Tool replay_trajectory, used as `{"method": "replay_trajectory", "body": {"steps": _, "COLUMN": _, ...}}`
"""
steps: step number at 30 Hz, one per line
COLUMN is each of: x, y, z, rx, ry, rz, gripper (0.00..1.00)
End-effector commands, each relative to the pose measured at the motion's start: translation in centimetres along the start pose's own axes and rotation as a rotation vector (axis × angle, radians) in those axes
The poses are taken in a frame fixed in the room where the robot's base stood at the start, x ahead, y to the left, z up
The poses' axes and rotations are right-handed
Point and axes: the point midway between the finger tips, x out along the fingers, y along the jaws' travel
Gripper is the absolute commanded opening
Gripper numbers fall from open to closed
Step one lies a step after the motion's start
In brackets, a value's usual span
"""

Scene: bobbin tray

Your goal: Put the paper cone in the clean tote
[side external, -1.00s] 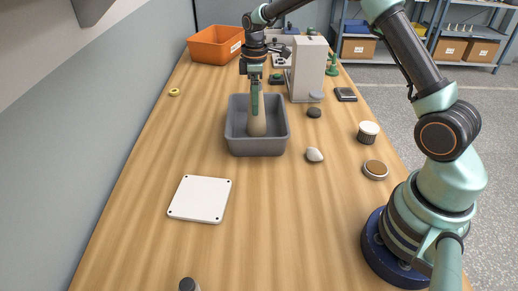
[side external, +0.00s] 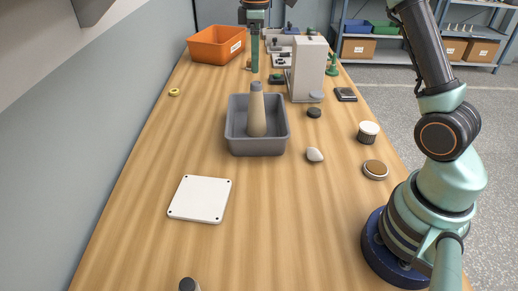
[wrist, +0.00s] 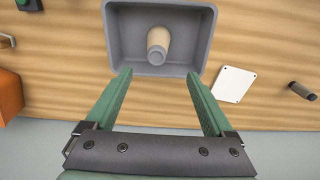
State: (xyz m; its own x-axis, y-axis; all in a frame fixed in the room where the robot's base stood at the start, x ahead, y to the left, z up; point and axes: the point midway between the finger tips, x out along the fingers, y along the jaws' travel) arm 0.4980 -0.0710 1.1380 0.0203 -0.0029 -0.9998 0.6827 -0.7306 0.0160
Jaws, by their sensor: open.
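The tan paper cone (side external: 257,112) stands upright inside the grey tote (side external: 237,140), its dark-tipped top above the rim. In the wrist view the cone (wrist: 158,45) stands in the tote (wrist: 114,20) and nothing holds it. My gripper (side external: 254,70) is beyond and above the tote in the side view. In the wrist view my gripper (wrist: 157,75) has its two green fingers spread wide with nothing between them.
An orange bin (side external: 212,47) stands at the far left. A white plate (side external: 200,199) lies nearer on the table. A pale box-shaped stand (side external: 308,70) is right of my gripper. A stone (side external: 314,155) and several small items line the right edge.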

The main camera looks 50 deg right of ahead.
Motion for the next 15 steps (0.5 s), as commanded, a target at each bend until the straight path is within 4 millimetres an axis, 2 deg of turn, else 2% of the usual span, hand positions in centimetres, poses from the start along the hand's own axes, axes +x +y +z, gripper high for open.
{"method": "replay_trajectory", "body": {"steps": 7, "x": -4.5, "y": -5.0, "z": 1.9, "rx": 0.181, "ry": 0.089, "rz": 0.084, "gripper": 0.87}}
{"method": "replay_trajectory", "body": {"steps": 12, "x": -6.2, "y": -9.1, "z": 4.0, "rx": 0.326, "ry": 0.17, "rz": 0.132, "gripper": 0.87}}
{"method": "replay_trajectory", "body": {"steps": 15, "x": -6.5, "y": -11.5, "z": 5.4, "rx": 0.41, "ry": 0.223, "rz": 0.153, "gripper": 0.87}}
